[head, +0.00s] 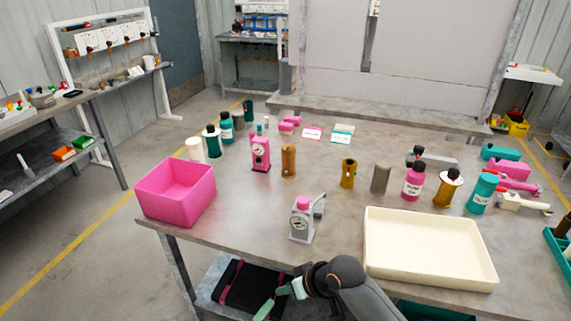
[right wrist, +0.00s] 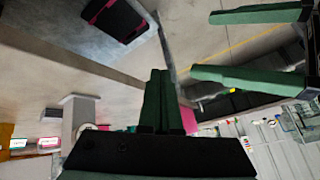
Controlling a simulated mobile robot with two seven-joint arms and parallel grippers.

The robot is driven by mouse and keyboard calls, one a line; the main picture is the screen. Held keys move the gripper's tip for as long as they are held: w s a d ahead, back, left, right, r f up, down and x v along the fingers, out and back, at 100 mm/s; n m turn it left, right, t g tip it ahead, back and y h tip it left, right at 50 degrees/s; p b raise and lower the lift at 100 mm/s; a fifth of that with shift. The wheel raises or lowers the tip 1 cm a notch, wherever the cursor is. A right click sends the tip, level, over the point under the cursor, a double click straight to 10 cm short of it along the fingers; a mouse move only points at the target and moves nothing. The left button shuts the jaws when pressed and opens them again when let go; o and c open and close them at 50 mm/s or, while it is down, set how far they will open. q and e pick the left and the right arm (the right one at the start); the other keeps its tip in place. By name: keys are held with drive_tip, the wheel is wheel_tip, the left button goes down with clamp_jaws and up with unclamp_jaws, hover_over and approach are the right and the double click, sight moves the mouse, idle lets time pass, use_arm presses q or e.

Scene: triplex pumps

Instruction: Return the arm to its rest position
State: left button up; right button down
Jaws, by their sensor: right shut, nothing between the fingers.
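My right gripper (head: 266,308) is at the bottom of the head view, in front of the table's near edge and over the lower shelf, with my dark arm bent behind it. In the right wrist view its two green fingers (right wrist: 158,75) are together with nothing between them. Another pair of green fingers, my left gripper (right wrist: 205,45), reaches in from the right of that view. Its fingers are well apart and empty.
The grey table (head: 345,225) holds a pink bin (head: 177,205), a cream tray (head: 430,270), a grey device with a pink top (head: 302,220), and several bottles and cylinders. Floor to the left is clear.

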use_arm(q)
drive_tip(key=s+a+f+n+y, duration=0.1)
drive_tip(key=s+a+f+n, duration=0.3)
drive_tip(key=n, duration=0.7)
drive_tip(key=s+a+f+n+g+y, duration=0.1)
drive_tip(key=s+a+f+n, duration=0.3)
drive_tip(key=s+a+n, duration=0.3)
drive_tip(key=s+n, duration=0.2)
drive_tip(key=n, duration=0.3)
drive_tip(key=shift+s+g, duration=0.3)
use_arm(e)
drive_tip(key=s+d+f+m+t+h, duration=0.1)
drive_tip(key=s+d+f+m+t, duration=0.1)
drive_tip(key=s+d+f, duration=0.3)
drive_tip(key=s+d+f+m+t+h, duration=0.2)
drive_tip(key=s+d+f, duration=0.4)
drive_tip(key=s+d, duration=0.5)
drive_tip(key=s+t, duration=0.1)
drive_tip(key=s, duration=0.3)
drive_tip(key=shift+d+f+h, duration=0.3)
drive_tip(key=shift+d, duration=0.1)
